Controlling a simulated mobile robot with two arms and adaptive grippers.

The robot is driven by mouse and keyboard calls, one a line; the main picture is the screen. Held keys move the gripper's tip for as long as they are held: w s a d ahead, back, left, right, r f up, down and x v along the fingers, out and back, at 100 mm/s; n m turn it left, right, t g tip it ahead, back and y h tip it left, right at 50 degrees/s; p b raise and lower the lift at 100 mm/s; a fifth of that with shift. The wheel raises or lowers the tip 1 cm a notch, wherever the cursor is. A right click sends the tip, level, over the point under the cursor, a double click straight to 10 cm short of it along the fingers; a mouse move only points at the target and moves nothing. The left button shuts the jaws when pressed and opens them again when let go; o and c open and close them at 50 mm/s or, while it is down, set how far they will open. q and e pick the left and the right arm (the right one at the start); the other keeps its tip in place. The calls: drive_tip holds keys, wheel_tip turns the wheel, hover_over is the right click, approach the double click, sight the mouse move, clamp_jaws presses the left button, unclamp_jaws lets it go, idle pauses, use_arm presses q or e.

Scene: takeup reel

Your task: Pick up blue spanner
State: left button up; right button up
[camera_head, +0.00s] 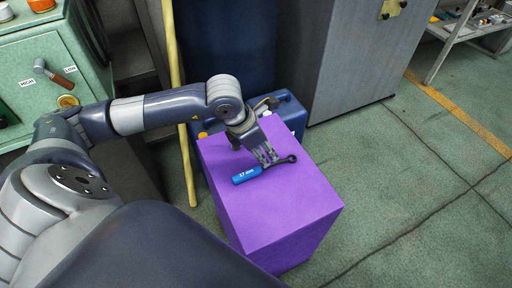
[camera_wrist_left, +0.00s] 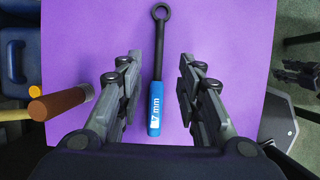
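The blue spanner has a blue handle (camera_head: 246,175) marked "17 mm" and a dark shaft with a ring end. It lies flat on top of the purple box (camera_head: 285,215). My left gripper (camera_head: 268,160) is over the spanner in the head view. In the left wrist view the spanner (camera_wrist_left: 157,90) lies between the two fingers of my left gripper (camera_wrist_left: 157,95), with a gap on each side. The gripper is open and holds nothing.
A blue case (camera_head: 287,108) stands behind the purple box. A yellow pole (camera_head: 181,120) leans to its left. A green cabinet (camera_head: 40,75) stands at left and a grey cabinet (camera_head: 360,55) behind. The floor at right is clear.

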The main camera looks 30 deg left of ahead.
sight(252, 173)
use_arm(q)
drive_tip(key=shift+x, duration=0.85)
drive_tip(key=x, duration=0.4)
drive_tip(key=shift+s+a+f, duration=0.25)
drive_tip(key=shift+f, duration=0.05)
drive_tip(key=shift+w+f, duration=0.2)
drive_tip(key=shift+f, duration=0.25)
clamp_jaws()
use_arm(e)
drive_tip(key=shift+w+r, duration=0.6)
drive_tip(key=shift+r, duration=0.2)
